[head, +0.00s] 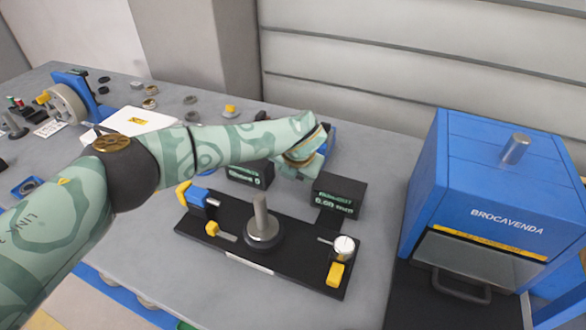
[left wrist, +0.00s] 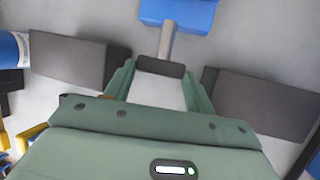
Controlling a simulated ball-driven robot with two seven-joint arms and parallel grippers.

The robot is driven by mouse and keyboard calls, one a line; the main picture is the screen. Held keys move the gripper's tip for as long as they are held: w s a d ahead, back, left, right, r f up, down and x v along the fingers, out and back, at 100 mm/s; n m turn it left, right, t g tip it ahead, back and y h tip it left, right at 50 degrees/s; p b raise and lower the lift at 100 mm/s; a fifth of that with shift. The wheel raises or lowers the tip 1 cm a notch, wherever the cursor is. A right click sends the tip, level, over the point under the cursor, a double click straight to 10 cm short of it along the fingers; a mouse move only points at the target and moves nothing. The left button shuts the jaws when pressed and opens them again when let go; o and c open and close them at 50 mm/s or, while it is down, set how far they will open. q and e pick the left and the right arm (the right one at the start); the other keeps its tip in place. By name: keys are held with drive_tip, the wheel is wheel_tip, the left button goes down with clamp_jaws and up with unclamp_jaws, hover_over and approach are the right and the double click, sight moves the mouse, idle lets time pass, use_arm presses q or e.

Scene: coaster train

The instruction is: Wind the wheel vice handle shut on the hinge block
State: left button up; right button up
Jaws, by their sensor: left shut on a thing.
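My left gripper (head: 303,158) reaches over the bench, pointing down behind the black fixture plate. In the left wrist view its two green fingers (left wrist: 160,70) are shut on a dark crossbar, which looks like the vice handle (left wrist: 160,67). A grey rod runs from the bar to a blue block (left wrist: 178,12), which I take for part of the vice. In the head view a bit of blue (head: 330,138) shows behind the gripper; the handle is hidden there. I cannot pick out the hinge block for certain. My right gripper is not in view.
Two dark display boxes (head: 250,175) (head: 339,193) stand either side of the gripper. The black fixture plate (head: 290,262) with a grey post and yellow clamps lies in front. A blue press (head: 500,180) stands right. A wheel on a blue stand (head: 68,100) and small parts are left.

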use_arm(q)
drive_tip(key=o, duration=1)
